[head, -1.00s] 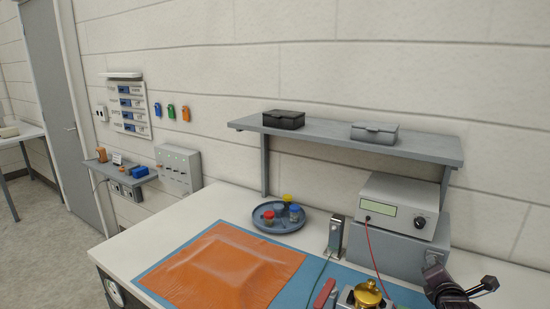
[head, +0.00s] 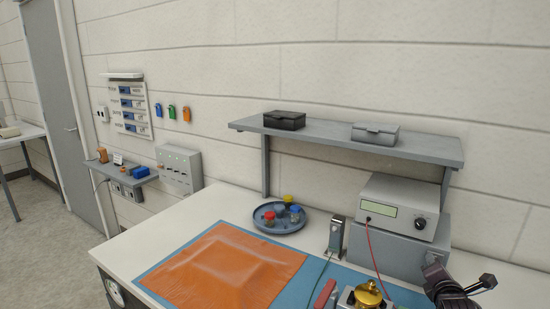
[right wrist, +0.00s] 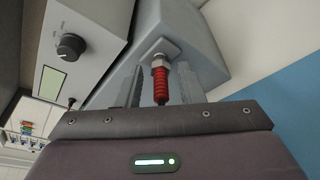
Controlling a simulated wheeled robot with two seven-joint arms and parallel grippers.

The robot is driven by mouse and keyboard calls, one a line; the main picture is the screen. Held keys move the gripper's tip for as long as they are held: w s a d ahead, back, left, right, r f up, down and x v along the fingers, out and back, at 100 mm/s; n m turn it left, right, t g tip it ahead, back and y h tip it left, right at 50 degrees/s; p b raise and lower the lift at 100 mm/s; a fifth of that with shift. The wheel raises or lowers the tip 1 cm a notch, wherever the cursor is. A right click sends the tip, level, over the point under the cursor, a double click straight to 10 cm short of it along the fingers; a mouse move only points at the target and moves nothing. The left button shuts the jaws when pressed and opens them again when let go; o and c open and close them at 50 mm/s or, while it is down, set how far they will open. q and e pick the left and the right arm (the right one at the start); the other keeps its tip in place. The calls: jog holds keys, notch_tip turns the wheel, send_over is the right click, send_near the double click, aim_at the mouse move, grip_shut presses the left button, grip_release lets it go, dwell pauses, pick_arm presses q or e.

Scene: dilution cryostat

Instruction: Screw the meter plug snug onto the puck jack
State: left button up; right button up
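The red ribbed meter plug (right wrist: 160,80) shows in the right wrist view, with its metal end at a small bracket on a grey box (right wrist: 178,50). My right gripper (right wrist: 160,92) has its fingers either side of the plug, with visible gaps, so it looks open around it. In the head view my right gripper's arm (head: 455,287) is at the lower right, and its fingertips are not clear. A gold round piece (head: 368,293), probably the puck, sits in a metal holder (head: 346,298) at the bottom edge. Its jack cannot be made out. My left gripper is not in view.
The meter (head: 398,205) stands on a grey box, with a red lead (head: 371,245) running down. A red handle (head: 325,293) is beside the holder. An orange mat (head: 225,265) and a round tray (head: 262,224) of jars lie left. A shelf (head: 350,143) hangs above.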

jog(key=shift+c, duration=0.4)
grip_shut()
jog(key=shift+s+a+f, duration=0.1)
jog(key=shift+s+a+p, duration=0.2)
jog(key=shift+s+p, duration=0.25)
jog(key=shift+p, duration=0.05)
jog(key=shift+s+a, duration=0.1)
jog(key=shift+s, duration=0.05)
